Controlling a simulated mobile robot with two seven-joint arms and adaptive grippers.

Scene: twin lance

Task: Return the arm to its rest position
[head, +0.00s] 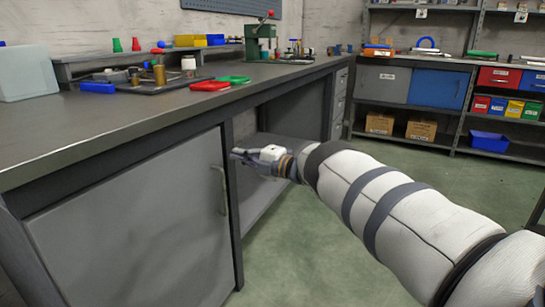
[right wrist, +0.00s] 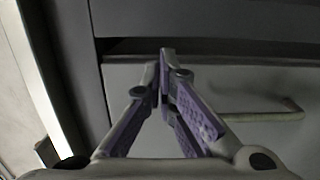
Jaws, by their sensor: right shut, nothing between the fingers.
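My right arm reaches in from the lower right in the head view. Its gripper (head: 236,153) is beside the edge of the workbench's grey cabinet door (head: 130,235), close to the door's handle (head: 219,190). In the right wrist view the fingers (right wrist: 165,55) are together at the tips, with nothing between them. The cabinet front and a handle (right wrist: 265,117) show behind them. I cannot tell whether the fingertips touch the cabinet. My left gripper is not in view.
Shelves with cardboard boxes (head: 421,130) stand at the back right. The green floor is open between.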

